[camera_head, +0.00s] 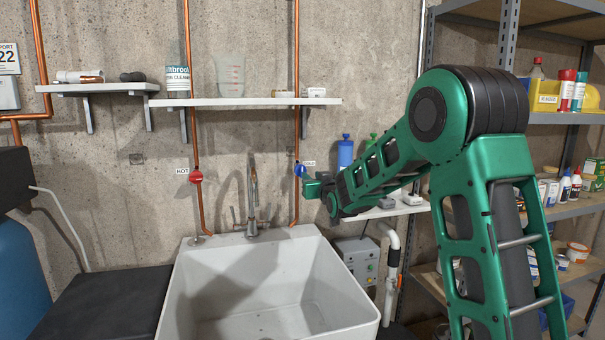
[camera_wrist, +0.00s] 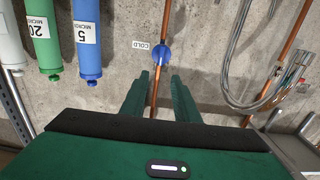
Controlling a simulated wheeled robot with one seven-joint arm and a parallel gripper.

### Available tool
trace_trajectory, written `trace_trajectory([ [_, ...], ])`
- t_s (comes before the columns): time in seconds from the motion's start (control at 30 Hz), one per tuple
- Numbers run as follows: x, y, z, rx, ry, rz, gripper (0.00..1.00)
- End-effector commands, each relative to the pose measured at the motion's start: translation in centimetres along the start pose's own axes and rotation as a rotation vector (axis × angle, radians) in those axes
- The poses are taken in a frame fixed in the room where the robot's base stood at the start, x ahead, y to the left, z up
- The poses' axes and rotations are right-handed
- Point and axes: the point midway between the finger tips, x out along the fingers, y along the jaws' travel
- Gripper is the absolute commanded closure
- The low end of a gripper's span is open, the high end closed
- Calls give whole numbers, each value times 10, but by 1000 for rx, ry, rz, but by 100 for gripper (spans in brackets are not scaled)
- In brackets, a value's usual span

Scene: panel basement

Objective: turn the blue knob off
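The blue knob (camera_head: 300,170) sits on the right copper pipe above the sink, beside a small COLD label. It also shows in the wrist view (camera_wrist: 161,55), upper middle, with its label to the left. My gripper (camera_head: 309,186) is by the knob in the head view. In the wrist view the two green fingers (camera_wrist: 159,95) are spread apart, with the pipe visible between them. The knob appears just beyond the fingertips, and nothing is held. I cannot tell whether a fingertip touches the knob.
A red knob (camera_head: 196,176) labelled HOT is on the left pipe. The faucet (camera_head: 254,205) stands behind the white sink (camera_head: 345,318). A wall shelf (camera_head: 245,102) is above. Blue (camera_wrist: 87,40) and green (camera_wrist: 43,38) filter cartridges hang left of the knob in the wrist view.

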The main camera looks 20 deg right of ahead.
Motion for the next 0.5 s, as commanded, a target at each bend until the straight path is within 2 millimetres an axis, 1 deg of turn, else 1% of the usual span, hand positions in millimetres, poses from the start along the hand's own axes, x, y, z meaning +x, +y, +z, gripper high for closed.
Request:
trace_trajectory([
  [0.17, 15, -2, -2, 1, 10, -2, 72],
  [0.27, 30, -1, -2, 0, 11, -2, 72],
  [0.5, 73, -1, -2, 0, 9, -2, 72],
])
